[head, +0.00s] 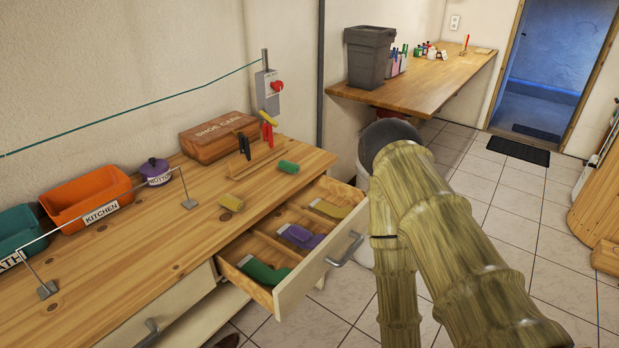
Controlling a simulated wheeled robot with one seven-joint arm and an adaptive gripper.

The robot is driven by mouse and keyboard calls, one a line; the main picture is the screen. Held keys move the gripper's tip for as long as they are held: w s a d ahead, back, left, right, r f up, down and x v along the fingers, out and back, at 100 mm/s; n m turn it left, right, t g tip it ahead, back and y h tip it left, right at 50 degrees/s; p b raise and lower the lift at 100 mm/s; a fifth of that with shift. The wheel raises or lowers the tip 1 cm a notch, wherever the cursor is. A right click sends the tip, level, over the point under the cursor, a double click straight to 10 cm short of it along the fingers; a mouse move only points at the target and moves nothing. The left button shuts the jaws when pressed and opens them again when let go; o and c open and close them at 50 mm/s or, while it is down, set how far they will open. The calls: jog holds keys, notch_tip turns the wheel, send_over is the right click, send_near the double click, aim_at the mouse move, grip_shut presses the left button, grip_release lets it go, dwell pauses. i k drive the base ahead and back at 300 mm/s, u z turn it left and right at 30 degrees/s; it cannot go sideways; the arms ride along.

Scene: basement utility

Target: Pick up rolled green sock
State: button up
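A small green roll (288,167), which looks like the rolled green sock, lies on the wooden dresser top (130,262) near its right back part, beside a wooden rack. The open drawer (314,262) has compartments holding a flat green sock (262,270), a purple sock (299,236) and a yellow sock (328,208). My bamboo-patterned arm rises at the right of the picture, apart from the green roll. My gripper is not in view.
The drawer juts out in front of the dresser. Behind the green roll stand a wooden rack (258,160), a shoe care box (218,134) and a switch box (268,88). An orange bin (88,200) and purple pot (156,172) are left. Tiled floor at right is open.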

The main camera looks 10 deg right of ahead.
aim_at(292, 168)
jog(key=z, duration=0.45)
jog(key=k, duration=1.05)
jog(key=z, duration=0.7)
jog(key=i, duration=0.85)
jog(key=u, duration=0.65)
jog(key=i, duration=0.8)
jog(key=u, duration=0.75)
